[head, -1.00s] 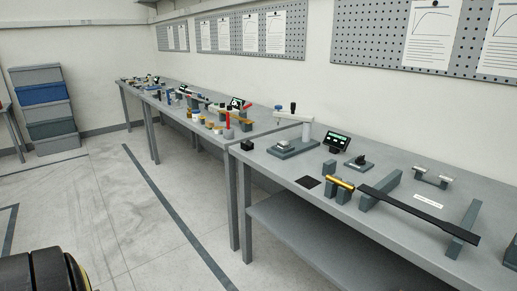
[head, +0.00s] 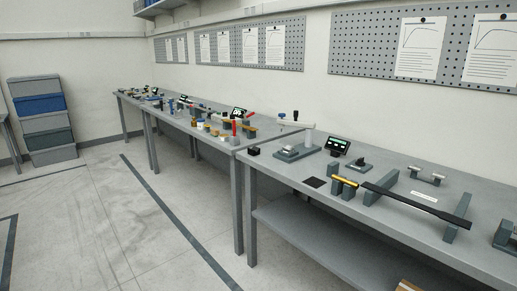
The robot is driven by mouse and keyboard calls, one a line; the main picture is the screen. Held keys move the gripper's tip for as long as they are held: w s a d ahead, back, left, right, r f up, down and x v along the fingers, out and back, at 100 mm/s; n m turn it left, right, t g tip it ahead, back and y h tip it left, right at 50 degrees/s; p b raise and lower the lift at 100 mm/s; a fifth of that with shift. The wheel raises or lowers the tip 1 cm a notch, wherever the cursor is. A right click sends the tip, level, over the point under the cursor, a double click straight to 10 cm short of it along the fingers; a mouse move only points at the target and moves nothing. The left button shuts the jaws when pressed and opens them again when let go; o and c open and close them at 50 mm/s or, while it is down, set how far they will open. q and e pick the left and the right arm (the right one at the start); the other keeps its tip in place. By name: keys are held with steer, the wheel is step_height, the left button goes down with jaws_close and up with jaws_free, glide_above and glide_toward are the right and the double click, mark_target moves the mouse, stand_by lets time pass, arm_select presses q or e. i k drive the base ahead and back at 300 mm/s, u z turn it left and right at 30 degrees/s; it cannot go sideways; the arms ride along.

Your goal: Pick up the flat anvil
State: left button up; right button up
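I cannot tell for sure which piece is the flat anvil. On the near bench (head: 345,219), a small dark block with a lighter piece on top (head: 359,165) sits right of a small display with a lit green screen (head: 337,145). A press-like device (head: 297,150) with a grey base and a white arm stands to the left of the display. A small black cube (head: 253,151) sits at the bench's left end. Neither of my grippers is in view.
A second bench (head: 190,125) carries many small parts. Stacked boxes (head: 40,120) stand far left. The floor (head: 110,220) in front is clear.

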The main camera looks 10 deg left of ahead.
mark_target(288, 149)
steer(key=u, duration=0.85)
steer(key=i, duration=1.75)
steer(key=z, duration=0.4)
steer(key=i, duration=1.35)
steer(key=z, duration=1.1)
